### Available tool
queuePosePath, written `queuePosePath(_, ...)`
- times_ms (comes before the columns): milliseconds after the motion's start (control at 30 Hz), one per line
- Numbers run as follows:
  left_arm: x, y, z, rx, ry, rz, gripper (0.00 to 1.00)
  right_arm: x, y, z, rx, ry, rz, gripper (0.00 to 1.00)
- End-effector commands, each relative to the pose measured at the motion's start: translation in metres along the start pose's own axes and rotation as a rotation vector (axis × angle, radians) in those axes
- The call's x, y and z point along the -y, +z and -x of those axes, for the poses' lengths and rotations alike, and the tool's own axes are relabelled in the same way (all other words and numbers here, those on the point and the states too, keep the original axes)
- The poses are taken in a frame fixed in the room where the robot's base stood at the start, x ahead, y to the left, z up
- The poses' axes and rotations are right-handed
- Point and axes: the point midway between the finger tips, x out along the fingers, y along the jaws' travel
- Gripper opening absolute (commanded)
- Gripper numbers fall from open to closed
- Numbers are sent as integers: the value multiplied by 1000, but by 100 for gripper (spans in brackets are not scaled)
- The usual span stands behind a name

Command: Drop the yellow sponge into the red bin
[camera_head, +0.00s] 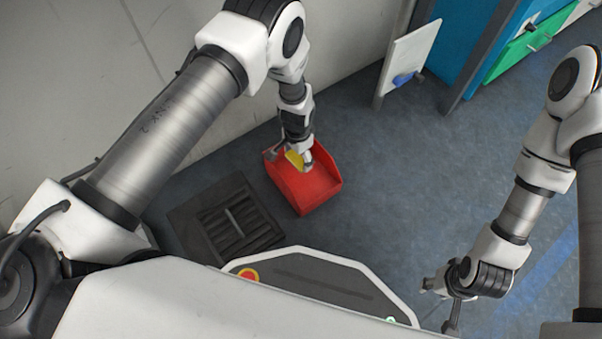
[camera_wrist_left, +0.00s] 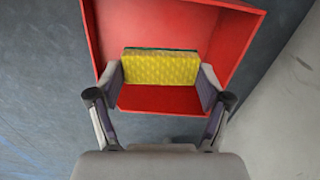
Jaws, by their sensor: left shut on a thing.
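The red bin (camera_head: 312,191) stands on the floor in the head view, and it fills the upper part of the left wrist view (camera_wrist_left: 247,40). My left gripper (camera_head: 298,161) reaches down over the bin. In the left wrist view its two fingers (camera_wrist_left: 161,85) are shut on the yellow sponge (camera_wrist_left: 160,68), one at each end. The sponge has a dark green back layer. It is seen against the bin's inside; I cannot tell whether it touches the bin's floor. It also shows as a small yellow patch in the head view (camera_head: 294,159). My right gripper (camera_head: 445,297) is at the lower right, away from the bin; its fingers appear spread and empty.
A dark ribbed crate or mat (camera_head: 185,220) lies on the floor left of the bin. A pale wall (camera_head: 150,60) runs behind my left arm. A blue and green cabinet (camera_head: 520,50) and a white panel (camera_head: 408,55) stand at the back right. Floor right of the bin is clear.

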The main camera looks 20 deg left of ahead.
Motion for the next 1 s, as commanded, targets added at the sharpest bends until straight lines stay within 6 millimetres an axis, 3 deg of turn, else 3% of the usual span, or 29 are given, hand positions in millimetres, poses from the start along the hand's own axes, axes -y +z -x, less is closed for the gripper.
queuePosePath(267,0,0,-2,-1,0,0,63,0,-1,-2,-2,0,-1,40)
queuePosePath(300,0,0,-2,-1,0,0,92,0,-1,-2,-2,0,-1,40)
queuePosePath(333,0,0,-2,-1,0,0,100,0,-1,-2,-2,0,-1,40)
queuePosePath(733,0,-1,2,-1,-1,0,100,0,0,-2,-1,0,-1,40)
queuePosePath(867,1,-2,22,-2,-2,0,100,0,0,-2,-1,0,-1,40)
queuePosePath(1000,1,-2,58,-4,-4,1,100,0,0,-2,-1,0,-1,40)
